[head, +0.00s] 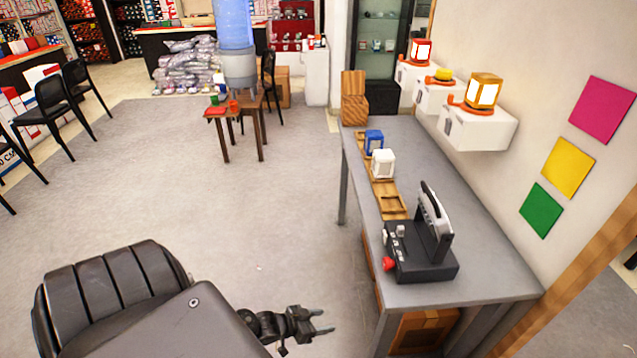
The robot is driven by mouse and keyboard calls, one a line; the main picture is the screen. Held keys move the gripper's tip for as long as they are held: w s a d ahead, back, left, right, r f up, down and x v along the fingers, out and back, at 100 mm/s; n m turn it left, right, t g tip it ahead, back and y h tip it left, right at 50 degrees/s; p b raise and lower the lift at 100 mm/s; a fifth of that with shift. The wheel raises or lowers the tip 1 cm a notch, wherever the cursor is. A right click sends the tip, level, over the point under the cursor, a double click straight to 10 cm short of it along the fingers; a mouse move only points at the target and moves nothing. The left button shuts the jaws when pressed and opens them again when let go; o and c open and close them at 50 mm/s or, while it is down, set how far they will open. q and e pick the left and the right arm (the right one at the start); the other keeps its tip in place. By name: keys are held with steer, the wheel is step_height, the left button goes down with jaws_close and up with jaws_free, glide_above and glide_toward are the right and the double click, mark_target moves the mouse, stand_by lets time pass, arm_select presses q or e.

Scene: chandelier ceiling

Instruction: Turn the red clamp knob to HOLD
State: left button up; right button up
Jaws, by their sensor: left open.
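The red clamp knob (388,264) sits on the left front corner of a black device (424,262) on the grey workbench (470,215). The knob's setting and any HOLD label are too small to read. The device has an upright black plate with a light curved edge, and small grey controls on its left side. My left gripper (322,322) is open and empty, low and left of the bench, below and to the left of the knob and apart from it. My right gripper does not show.
A wooden strip on the bench holds a white lantern-like block (383,164), a blue one (374,141) and an empty square slot (392,206). A cardboard box (422,330) is under the bench.

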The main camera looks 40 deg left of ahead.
arm_select(q)
steer(key=shift+s+f, duration=0.5)
steer(key=shift+f, duration=0.3)
steer(key=s+a+f+g+y, duration=0.2)
steer(key=s+f+g+y, duration=0.3)
steer(key=s+f, duration=1)
steer(key=s+d+f+g, duration=0.2)
steer(key=s+d, duration=0.3)
steer(key=s, duration=0.4)
steer(key=s+d+f+g, duration=0.3)
steer(key=s+d+f, duration=0.1)
steer(key=s, duration=0.5)
steer(key=shift+d+f+m, duration=0.2)
steer(key=shift+d+m, duration=0.1)
steer(key=shift+d, duration=0.1)
